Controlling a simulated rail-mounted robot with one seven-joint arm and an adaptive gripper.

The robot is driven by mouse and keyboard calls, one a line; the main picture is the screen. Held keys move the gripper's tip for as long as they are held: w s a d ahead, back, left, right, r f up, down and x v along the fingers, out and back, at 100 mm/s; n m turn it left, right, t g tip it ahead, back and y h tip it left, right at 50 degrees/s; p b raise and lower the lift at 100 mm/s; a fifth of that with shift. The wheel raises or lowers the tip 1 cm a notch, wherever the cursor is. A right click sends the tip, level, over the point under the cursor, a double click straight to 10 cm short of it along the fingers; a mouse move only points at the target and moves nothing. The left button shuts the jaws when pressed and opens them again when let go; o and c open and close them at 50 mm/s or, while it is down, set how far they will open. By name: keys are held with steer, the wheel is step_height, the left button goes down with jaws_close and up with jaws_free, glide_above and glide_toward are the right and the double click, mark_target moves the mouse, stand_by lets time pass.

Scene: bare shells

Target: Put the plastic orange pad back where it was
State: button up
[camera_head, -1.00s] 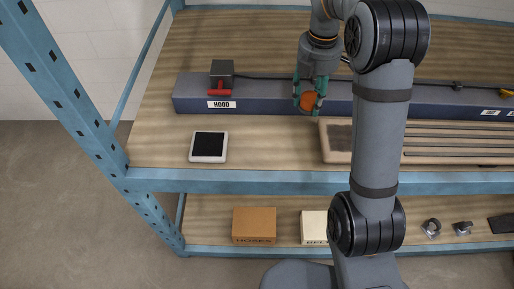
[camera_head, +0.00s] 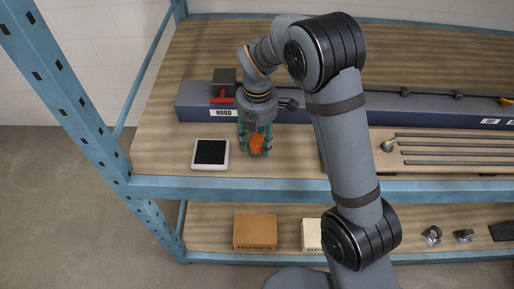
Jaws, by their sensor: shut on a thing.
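The orange pad (camera_head: 257,143) is between the fingers of my gripper (camera_head: 256,150), which is shut on it. My gripper points down in front of the long blue-grey beam, over the upper shelf (camera_head: 160,150). The white-framed square with a black top (camera_head: 210,153) lies just left of my gripper. I cannot tell whether the pad touches the shelf. My gripper's fingers hide part of the pad.
The long beam (camera_head: 198,112) marked HOOD carries a dark box with a red handle (camera_head: 223,90). A tray with dark rods (camera_head: 455,151) lies to the right. The blue shelf edge (camera_head: 230,188) is in front. Boxes (camera_head: 255,232) stand on the lower shelf.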

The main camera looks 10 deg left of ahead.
mark_target(257, 150)
steer(key=shift+f+p, duration=0.4)
steer(key=shift+f, duration=1.6)
steer(key=shift+f, duration=0.1)
steer(key=o, duration=1)
step_height(257, 150, up, 12)
steer(key=shift+r, duration=0.15)
